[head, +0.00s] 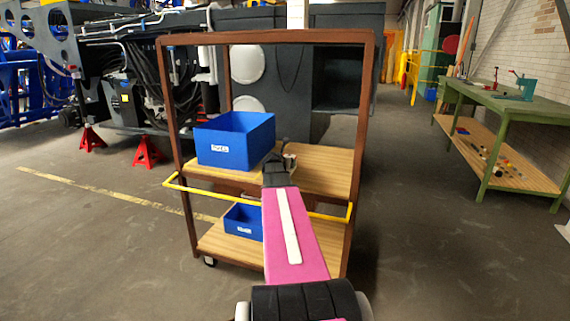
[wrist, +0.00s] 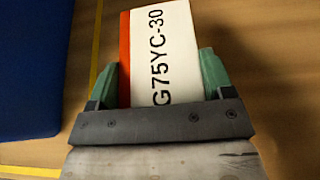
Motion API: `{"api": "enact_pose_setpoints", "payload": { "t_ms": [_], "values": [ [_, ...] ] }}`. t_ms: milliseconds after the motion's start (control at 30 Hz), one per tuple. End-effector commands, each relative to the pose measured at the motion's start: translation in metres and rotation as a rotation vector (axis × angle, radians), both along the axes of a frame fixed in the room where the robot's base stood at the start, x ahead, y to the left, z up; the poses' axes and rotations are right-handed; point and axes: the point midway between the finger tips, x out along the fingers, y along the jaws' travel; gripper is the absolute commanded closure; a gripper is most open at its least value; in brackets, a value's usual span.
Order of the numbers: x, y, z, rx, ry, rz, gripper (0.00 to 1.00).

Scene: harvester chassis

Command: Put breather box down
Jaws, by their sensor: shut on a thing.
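The breather box (wrist: 160,45) is white with an orange stripe along its left side and black lettering "G75YC-30", seen in the wrist view. My gripper (wrist: 158,75) has its green fingers on both sides of the box, shut on it. In the head view my gripper (head: 277,165) is over the upper wooden shelf (head: 325,174) of a brown-framed cart, right of a blue bin (head: 234,141). There the box is mostly hidden behind the gripper. I cannot tell whether the box touches the shelf.
The blue bin's side also shows close at the left in the wrist view (wrist: 35,65). A yellow rail (head: 190,191) crosses the cart's front. A smaller blue bin (head: 243,222) sits on the lower shelf. The upper shelf is bare to the right.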

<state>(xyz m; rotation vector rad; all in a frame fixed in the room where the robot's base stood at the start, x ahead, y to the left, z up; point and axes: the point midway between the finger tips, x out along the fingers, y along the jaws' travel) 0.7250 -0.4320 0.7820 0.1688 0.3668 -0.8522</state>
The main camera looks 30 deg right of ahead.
Motion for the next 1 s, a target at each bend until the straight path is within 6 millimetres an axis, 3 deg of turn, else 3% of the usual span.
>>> {"api": "enact_pose_setpoints", "payload": {
  "t_ms": [167, 200, 267, 300, 667, 1000],
  "values": [
    [0.0, 0.0, -0.002, 0.0, 0.0, 0.0, 0.55],
    [0.0, 0.0, -0.003, 0.001, 0.001, 0.0, 0.22],
    [0.0, 0.0, -0.002, 0.001, 0.001, 0.0, 0.03],
    [0.0, 0.0, -0.002, 0.001, 0.001, 0.0, 0.0],
    [-0.003, 0.003, 0.002, 0.0, 0.0, 0.0, 0.0],
    [-0.035, 0.039, 0.021, 0.0, 0.0, 0.001, 0.0]
  ]
}}
